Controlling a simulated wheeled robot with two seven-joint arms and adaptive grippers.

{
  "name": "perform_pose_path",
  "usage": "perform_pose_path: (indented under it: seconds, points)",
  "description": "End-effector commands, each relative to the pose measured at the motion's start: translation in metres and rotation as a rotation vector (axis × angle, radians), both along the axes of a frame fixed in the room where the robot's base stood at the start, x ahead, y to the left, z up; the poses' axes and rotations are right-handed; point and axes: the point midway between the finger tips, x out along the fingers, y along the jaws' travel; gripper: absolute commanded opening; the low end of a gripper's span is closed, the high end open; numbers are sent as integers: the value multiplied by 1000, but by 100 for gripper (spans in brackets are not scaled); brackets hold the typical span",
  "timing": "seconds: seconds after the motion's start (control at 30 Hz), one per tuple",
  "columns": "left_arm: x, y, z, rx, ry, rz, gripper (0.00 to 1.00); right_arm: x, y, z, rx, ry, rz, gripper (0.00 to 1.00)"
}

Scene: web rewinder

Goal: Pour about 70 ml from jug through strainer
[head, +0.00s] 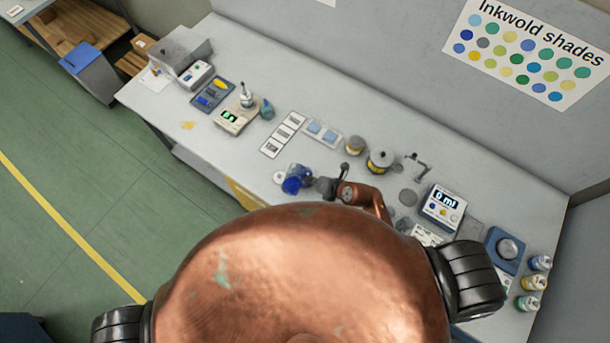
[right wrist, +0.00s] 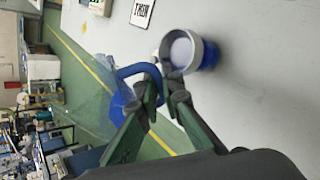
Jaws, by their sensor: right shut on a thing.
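The jug (right wrist: 122,103) is see-through, with a blue handle (right wrist: 137,70) and blue in its lower part. My right gripper (right wrist: 163,88) is shut on the handle. In the head view the blue jug (head: 292,186) is at the front edge of the bench, left of my right gripper (head: 326,187). What looks like the strainer (right wrist: 182,50) is a grey ring with a pale inside, over a blue vessel beside the gripper's fingertips. I cannot tell whether the jug touches it. My left gripper is out of view.
A meter (head: 443,206) reading 0 ml stands to the right. A scale (head: 235,115) with a bottle and a tray (head: 213,95) stand at the left. Several cards (head: 283,135) lie mid-bench. Tins (head: 380,160) stand behind my gripper, and capped bottles (head: 535,283) at the far right.

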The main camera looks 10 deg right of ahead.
Motion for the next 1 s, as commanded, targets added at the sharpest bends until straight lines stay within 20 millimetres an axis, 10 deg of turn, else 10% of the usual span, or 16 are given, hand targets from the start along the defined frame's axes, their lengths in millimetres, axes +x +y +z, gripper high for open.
perform_pose_path:
  seconds: [1.0]
  points:
    - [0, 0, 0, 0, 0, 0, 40, -8, 10, 13, -504, -512, -33, 0]
